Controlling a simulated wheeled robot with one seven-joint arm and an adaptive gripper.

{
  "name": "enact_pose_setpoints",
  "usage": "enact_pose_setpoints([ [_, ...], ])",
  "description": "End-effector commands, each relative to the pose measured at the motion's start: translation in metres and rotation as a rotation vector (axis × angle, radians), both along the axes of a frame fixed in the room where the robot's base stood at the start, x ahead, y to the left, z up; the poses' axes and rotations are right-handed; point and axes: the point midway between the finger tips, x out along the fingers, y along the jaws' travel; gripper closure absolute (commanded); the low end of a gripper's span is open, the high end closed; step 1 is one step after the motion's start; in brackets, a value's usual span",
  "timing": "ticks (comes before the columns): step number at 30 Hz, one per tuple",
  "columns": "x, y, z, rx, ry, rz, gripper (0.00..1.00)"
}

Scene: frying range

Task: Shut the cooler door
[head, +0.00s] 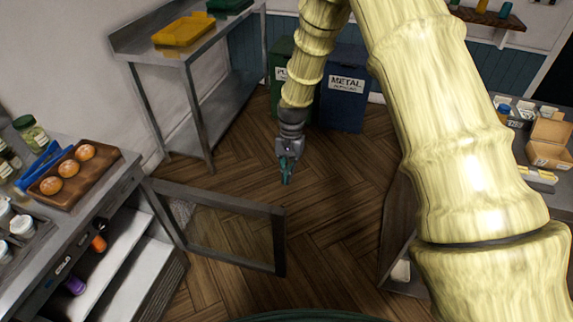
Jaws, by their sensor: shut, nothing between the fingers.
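The cooler door (278,240) is a dark grey frame with a see-through pane. It stands wide open, swung out from the counter unit at the left over the wooden floor. The open cooler (112,245) shows pale shelves inside. My gripper (286,178) hangs pointing down, just beyond the door's free upper corner in the picture. Its fingers are together and hold nothing. A gap of floor shows between it and the door, and I see no contact.
Above the cooler, a counter carries a wooden tray (109,171) with round buns. A steel table (150,46) stands behind. A blue metal bin (343,108) and a green bin (280,60) stand at the back. A counter unit (397,225) is at the right. Floor between is clear.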

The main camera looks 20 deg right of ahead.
Motion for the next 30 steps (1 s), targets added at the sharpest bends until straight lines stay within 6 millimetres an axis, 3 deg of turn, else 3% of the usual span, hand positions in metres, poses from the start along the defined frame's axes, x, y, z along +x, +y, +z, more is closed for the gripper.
enact_pose_setpoints([
  [11, -0.010, 0.008, -0.046, -0.001, 0.002, 0.002, 1.00],
  [19, -0.036, 0.025, -0.046, 0.000, 0.001, 0.004, 1.00],
  [30, -0.043, 0.030, -0.048, -0.001, -0.001, 0.003, 1.00],
])
